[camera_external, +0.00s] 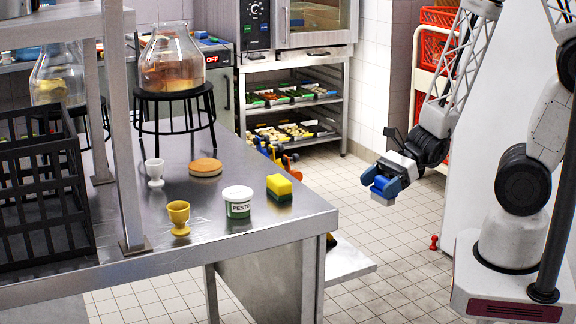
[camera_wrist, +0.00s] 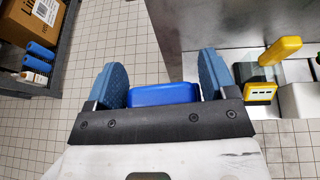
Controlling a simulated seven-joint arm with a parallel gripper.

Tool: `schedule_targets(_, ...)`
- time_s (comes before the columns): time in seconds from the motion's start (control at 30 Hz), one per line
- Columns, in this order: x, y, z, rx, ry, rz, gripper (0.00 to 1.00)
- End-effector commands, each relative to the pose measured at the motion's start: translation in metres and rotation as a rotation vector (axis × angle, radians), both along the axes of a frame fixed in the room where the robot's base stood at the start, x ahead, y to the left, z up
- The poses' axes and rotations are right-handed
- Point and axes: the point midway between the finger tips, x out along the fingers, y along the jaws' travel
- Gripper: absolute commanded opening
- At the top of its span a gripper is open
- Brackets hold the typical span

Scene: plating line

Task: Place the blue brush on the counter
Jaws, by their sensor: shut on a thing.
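My gripper (camera_external: 383,187) is above the tiled floor, right of the counter, in the external view. In the wrist view my gripper (camera_wrist: 162,82) has its two blue finger pads on either side of a blue block-shaped thing, the blue brush (camera_wrist: 165,94). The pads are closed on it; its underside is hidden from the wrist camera. The brush is small and partly masked by the blue fingers in the external view. The steel counter (camera_external: 150,215) stands at left, apart from the gripper and brush.
On the counter are a yellow-green sponge (camera_external: 280,187), a pesto tub (camera_external: 238,202), a yellow cup (camera_external: 179,217), a white cup (camera_external: 154,172), a round wooden disc (camera_external: 205,167) and a black crate (camera_external: 40,190). The counter's front right corner is fairly clear. A steel post (camera_external: 123,130) rises at left.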

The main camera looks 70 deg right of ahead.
Motion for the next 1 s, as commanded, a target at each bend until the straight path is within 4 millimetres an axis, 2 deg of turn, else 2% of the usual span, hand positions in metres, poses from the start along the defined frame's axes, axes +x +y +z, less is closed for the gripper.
schedule_targets(0.07,0.000,0.000,0.020,-0.003,-0.008,0.000,0.53)
schedule_targets(0.43,0.000,0.000,0.073,-0.001,-0.006,0.000,0.53)
schedule_targets(1.0,0.000,0.000,0.169,-0.001,-0.005,0.000,0.53)
